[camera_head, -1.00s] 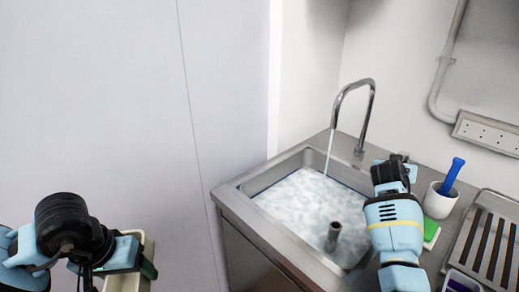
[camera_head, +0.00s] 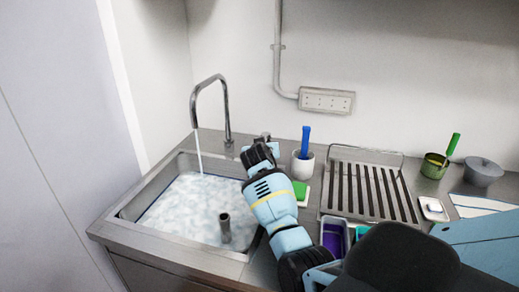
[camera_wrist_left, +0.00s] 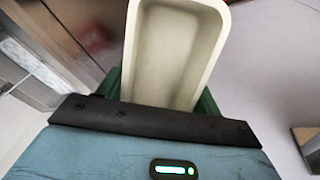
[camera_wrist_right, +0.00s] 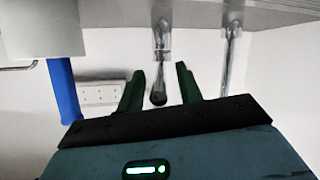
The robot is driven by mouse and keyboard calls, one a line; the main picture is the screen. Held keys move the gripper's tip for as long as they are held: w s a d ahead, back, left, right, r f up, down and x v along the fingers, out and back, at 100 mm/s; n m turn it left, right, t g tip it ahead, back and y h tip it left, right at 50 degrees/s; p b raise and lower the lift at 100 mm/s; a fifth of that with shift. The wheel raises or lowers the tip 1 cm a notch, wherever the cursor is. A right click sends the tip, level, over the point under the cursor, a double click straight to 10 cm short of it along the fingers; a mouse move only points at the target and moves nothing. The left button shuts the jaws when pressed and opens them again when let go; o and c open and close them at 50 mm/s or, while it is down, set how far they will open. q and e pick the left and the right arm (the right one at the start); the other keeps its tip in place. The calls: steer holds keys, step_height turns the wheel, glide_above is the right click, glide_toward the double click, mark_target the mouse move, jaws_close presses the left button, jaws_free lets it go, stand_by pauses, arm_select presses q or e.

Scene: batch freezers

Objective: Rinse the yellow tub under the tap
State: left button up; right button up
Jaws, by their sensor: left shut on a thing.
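The yellow tub (camera_wrist_left: 178,50), pale cream and empty inside, is in the left wrist view. My left gripper (camera_wrist_left: 160,95) is shut on it, with green fingers at its sides. The tub and left gripper are outside the head view. The tap (camera_head: 227,105) runs a thin stream into the sink (camera_head: 130,212), which holds foamy water. My right gripper (camera_wrist_right: 158,88) is open; its green fingers stand apart on either side of the dark-ended tap lever (camera_wrist_right: 158,95). In the head view my right arm hides most of that lever.
An upright pipe (camera_head: 225,225) stands in the sink. Right of it are a white pot (camera_head: 302,166) with a blue-handled tool, a green-and-white sponge (camera_head: 300,190), a slatted rack (camera_head: 370,190) and a small bin with purple contents (camera_head: 333,238). A wall stands left of the sink.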

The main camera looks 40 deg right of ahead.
arm_select(q)
steer(key=shift+r, duration=0.1)
arm_select(e)
steer(key=shift+r, duration=0.1)
arm_select(q)
steer(key=shift+r, duration=0.15)
arm_select(e)
steer(key=shift+s+a+r, duration=0.1)
steer(key=shift+s+a, duration=0.05)
arm_select(q)
step_height(320, 180, up, 3)
steer(key=shift+r+t+p, duration=0.2)
steer(key=shift+t+p, duration=0.2)
steer(key=shift+p, duration=0.3)
arm_select(e)
steer(key=v, duration=1.1)
steer(key=shift+s+a, duration=0.15)
steer(key=shift+s, duration=0.05)
